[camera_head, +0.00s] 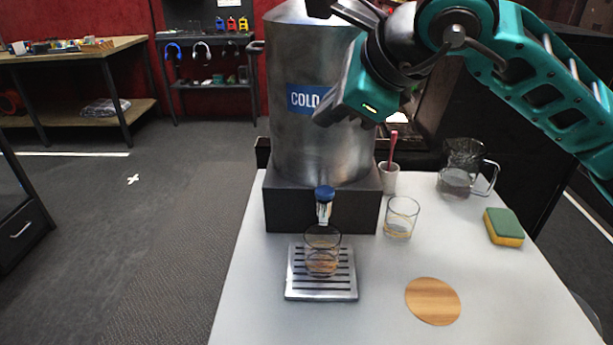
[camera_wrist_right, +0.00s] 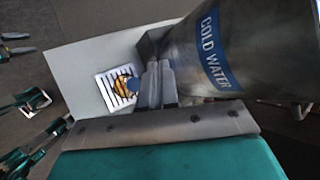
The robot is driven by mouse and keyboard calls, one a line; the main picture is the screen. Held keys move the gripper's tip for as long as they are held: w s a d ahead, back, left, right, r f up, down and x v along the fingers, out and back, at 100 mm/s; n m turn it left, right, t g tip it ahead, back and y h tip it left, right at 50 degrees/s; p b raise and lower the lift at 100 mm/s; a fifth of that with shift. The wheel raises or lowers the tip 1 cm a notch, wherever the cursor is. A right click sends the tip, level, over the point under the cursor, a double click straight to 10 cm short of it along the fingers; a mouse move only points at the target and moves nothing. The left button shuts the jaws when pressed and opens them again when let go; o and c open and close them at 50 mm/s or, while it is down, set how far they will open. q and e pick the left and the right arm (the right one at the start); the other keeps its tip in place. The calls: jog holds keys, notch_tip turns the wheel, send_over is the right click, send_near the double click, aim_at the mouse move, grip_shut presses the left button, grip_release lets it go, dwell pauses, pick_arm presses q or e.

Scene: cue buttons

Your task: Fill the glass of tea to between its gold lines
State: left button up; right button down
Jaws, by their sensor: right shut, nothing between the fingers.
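The glass of tea (camera_head: 322,253) stands upright on the slatted drip tray (camera_head: 351,291), under the blue-topped tap (camera_head: 324,194) of the steel cold water urn (camera_head: 305,140). Amber liquid shows low in it; its gold lines and exact level are too small to judge. In the right wrist view, the glass (camera_wrist_right: 121,91) is partly covered by the blue tap top (camera_wrist_right: 133,84). My right gripper (camera_wrist_right: 160,68) is shut and empty, above and beside the tap. In the head view its teal body (camera_head: 352,98) is in front of the urn, and its fingertips are unclear.
A second glass (camera_head: 400,220) stands right of the urn base. Behind are a cup with a red stirrer (camera_head: 389,180) and a glass pitcher (camera_head: 456,183). A sponge (camera_head: 503,227) and round wooden coaster (camera_head: 432,301) lie to the right. The front of the white table (camera_head: 260,320) is clear.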

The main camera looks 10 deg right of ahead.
jog(key=b, duration=0.5)
send_over(329, 193)
notch_tip(329, 193, down, 8)
jog(key=shift+r, duration=0.1)
jog(key=shift+f+b, duration=0.45)
jog(key=shift+f, duration=0.05)
pick_arm(q)
jog(key=shift+h, duration=0.3)
jog(key=d+f, duration=0.2)
jog(key=f, duration=0.1)
jog(key=shift+w+d+f, duration=0.15)
jog(key=shift+d, duration=0.15)
jog(key=shift+a, duration=0.25)
jog(key=shift+f, duration=0.15)
jog(key=shift+d, duration=0.1)
dwell(0.4)
jog(key=shift+f+b, duration=0.65)
jog(key=shift+b, duration=0.05)
pick_arm(e)
jog(key=shift+f, duration=0.4)
